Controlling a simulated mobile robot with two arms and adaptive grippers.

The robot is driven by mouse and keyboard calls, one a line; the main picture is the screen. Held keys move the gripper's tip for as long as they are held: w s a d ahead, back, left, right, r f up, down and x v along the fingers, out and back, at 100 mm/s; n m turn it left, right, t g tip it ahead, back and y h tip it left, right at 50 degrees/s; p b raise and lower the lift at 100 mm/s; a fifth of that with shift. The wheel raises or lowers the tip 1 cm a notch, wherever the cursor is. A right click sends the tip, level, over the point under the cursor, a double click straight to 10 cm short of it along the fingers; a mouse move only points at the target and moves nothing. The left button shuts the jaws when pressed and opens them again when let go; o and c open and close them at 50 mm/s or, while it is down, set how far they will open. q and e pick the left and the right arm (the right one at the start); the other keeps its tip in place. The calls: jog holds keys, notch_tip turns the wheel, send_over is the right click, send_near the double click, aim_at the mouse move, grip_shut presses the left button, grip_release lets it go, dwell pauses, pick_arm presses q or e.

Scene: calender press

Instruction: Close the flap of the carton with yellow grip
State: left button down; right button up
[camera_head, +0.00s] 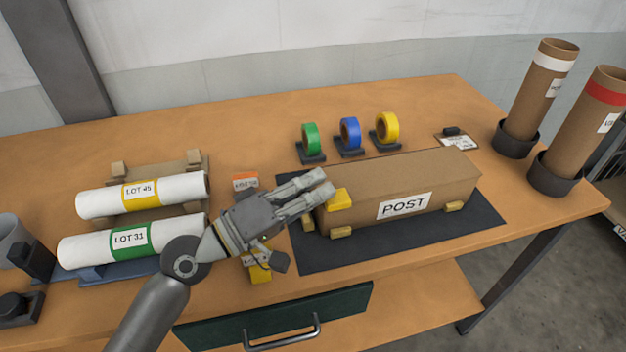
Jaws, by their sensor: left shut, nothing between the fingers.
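A long brown carton (420,180) with a white POST label lies on a dark mat (475,212) right of centre. A yellow grip (340,199) shows at its left end, near the top edge. My left gripper (322,183) comes in from the left, its fingers shut and empty. Its fingertips are at the carton's left end, just above and left of the yellow grip; I cannot tell whether they touch it. The hand hides part of the left end, and the flap's angle cannot be made out. My right gripper is not in view.
Green (310,138), blue (350,133) and yellow (386,127) tape rolls stand behind the carton. Two white rolls, LOT 45 (105,203) and LOT 31 (90,250), lie at left. Two upright tubes (539,90) (586,125) stand at right. A drawer handle (282,333) sits below the front edge.

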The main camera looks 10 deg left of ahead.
pick_arm(q)
jog(key=shift+s+f, duration=0.1)
jog(key=shift+f, duration=0.25)
dwell(0.3)
jog(key=shift+r, duration=0.1)
